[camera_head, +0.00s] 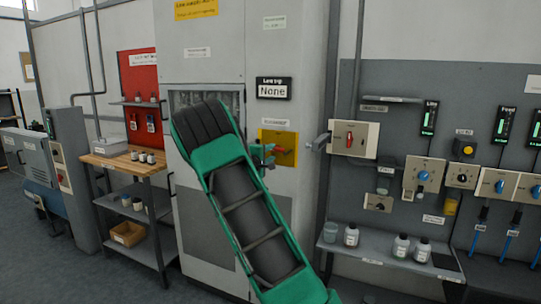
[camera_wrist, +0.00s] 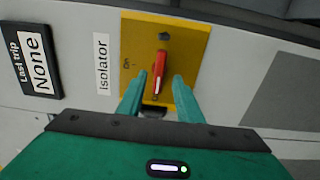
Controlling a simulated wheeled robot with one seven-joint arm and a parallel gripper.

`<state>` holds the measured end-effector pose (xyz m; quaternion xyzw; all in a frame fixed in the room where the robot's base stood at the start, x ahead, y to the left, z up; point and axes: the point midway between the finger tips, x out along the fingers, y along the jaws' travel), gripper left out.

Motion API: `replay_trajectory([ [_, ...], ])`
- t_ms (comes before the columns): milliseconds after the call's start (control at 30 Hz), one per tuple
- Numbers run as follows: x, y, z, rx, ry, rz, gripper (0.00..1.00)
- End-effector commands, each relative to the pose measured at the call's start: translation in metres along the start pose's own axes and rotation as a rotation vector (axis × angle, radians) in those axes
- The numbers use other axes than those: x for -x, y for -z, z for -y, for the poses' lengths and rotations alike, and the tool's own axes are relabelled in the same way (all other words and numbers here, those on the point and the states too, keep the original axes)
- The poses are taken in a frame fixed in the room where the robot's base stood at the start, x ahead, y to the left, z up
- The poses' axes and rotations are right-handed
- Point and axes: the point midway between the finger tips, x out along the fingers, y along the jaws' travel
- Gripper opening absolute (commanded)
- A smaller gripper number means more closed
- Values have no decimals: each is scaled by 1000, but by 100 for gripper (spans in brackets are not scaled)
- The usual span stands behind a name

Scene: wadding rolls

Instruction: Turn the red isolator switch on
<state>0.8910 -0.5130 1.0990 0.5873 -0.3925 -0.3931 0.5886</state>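The red isolator switch handle (camera_wrist: 160,68) sits on a yellow plate (camera_wrist: 188,50) on the grey cabinet. In the wrist view, which is turned sideways, an "On" mark shows left of the handle, and the handle lies across that direction, not pointing at it. My gripper (camera_wrist: 159,78) is open, with one green finger on each side of the handle's lower part and a visible gap on both sides. I cannot tell how deep the fingers reach. In the head view my gripper (camera_head: 262,152) is at the yellow plate (camera_head: 288,157) and partly covers the red handle.
An "Isolator" label (camera_wrist: 102,62) and a "Last trip: None" display (camera_head: 273,88) are by the plate. Another red switch (camera_head: 350,139) is on a cream box to the right, beside a grey lever (camera_head: 320,141). A shelf with bottles (camera_head: 390,262) stands at the right.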

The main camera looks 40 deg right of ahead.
Motion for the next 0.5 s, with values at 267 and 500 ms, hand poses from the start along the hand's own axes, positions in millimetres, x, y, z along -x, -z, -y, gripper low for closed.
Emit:
replay_trajectory([
  [267, -22, -1, 0, -1, 1, 1, 33],
  [500, -24, 0, 0, -1, 1, 1, 33],
])
